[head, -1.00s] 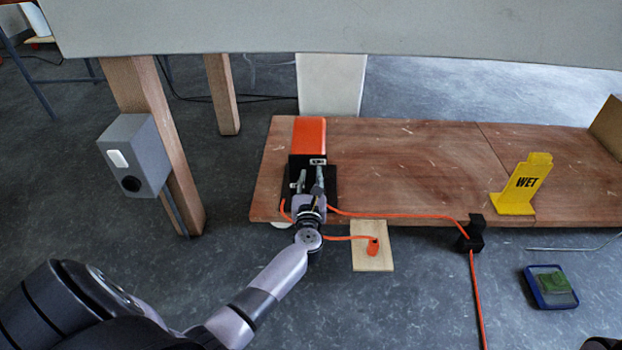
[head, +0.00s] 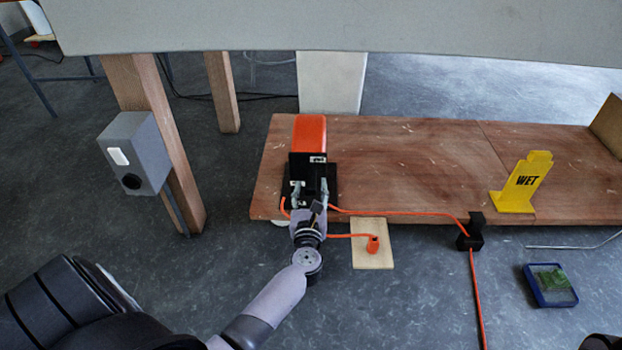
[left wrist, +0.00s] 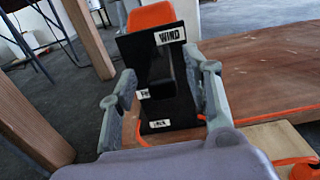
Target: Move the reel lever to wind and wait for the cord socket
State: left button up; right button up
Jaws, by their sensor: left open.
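The reel is an orange housing (head: 309,133) with a black front panel, on the board's left end. In the left wrist view the panel (left wrist: 138,48) has a WIND label (left wrist: 170,34) at the top, a partly covered label in the middle and LOCK (left wrist: 160,124) at the bottom. A dark, lever-like block shows near the middle; its exact setting is hard to tell. My left gripper (head: 311,190) is open in front of the panel, fingers apart on either side, holding nothing. A small orange block at a cord's end, seemingly the cord socket (head: 373,245), is on a pale wooden plate (head: 373,260).
An orange cord (head: 400,213) runs right to a black guide (head: 470,235), then down over the floor. A yellow WET sign (head: 524,185) stands on the board. A blue tray (head: 550,300) lies at the right. A grey box (head: 135,153) is on the left table leg.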

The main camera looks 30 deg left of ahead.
pick_arm(q)
jog(key=v, duration=0.6)
